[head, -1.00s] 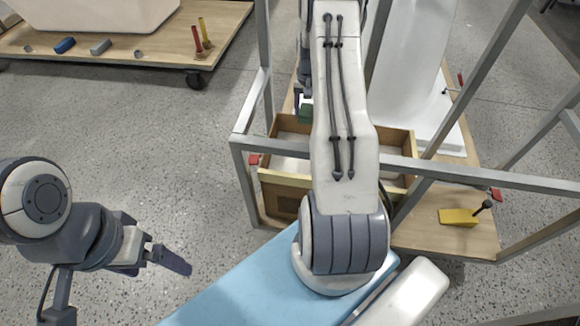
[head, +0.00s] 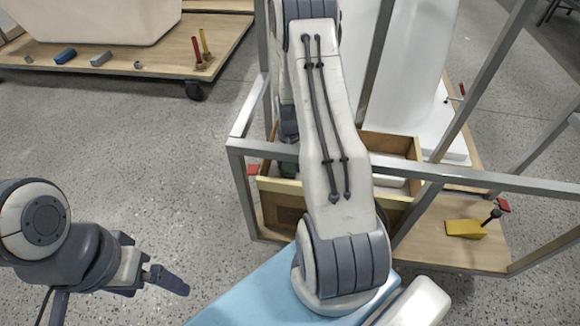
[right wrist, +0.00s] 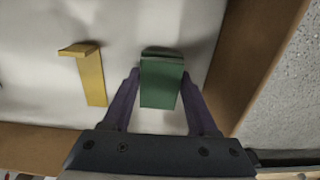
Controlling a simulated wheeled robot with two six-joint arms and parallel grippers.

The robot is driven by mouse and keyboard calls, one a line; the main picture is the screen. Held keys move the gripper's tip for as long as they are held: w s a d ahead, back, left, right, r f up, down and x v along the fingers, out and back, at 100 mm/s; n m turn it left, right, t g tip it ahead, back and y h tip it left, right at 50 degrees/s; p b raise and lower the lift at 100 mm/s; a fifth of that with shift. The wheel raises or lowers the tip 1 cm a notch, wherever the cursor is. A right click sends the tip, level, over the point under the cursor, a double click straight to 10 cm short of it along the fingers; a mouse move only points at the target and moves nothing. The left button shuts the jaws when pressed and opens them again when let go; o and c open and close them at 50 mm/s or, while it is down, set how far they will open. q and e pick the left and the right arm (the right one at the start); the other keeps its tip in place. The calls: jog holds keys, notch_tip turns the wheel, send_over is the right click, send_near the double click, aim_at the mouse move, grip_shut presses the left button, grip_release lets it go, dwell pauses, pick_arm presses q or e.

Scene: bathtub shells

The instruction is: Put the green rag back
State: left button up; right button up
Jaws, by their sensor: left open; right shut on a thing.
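The green rag (right wrist: 161,82), a folded block-like shape, sits between the two fingers of my right gripper (right wrist: 160,75) in the right wrist view. The gripper is shut on it, over the pale floor of a wooden box (right wrist: 258,60). In the head view a bit of the green rag (head: 288,170) shows inside the box (head: 395,145), near its left end; my own right arm hides most of the gripper. I cannot tell whether the rag touches the box floor. My left gripper (head: 168,280) is open and empty above the floor at the lower left.
A yellow piece (right wrist: 92,78) lies in the box beside the rag. A grey metal frame (head: 480,181) surrounds the box and a white shell (head: 415,80). A yellow block (head: 464,229) lies on the wooden board at right. Another cart (head: 120,68) stands upper left.

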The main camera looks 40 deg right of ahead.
jog(key=shift+f, duration=0.15)
jog(key=shift+f, duration=0.1)
jog(key=o, duration=1.3)
notch_tip(320, 180, up, 11)
jog(key=p, duration=0.4)
jog(key=shift+r+p, duration=0.3)
jog(key=shift+r, duration=0.3)
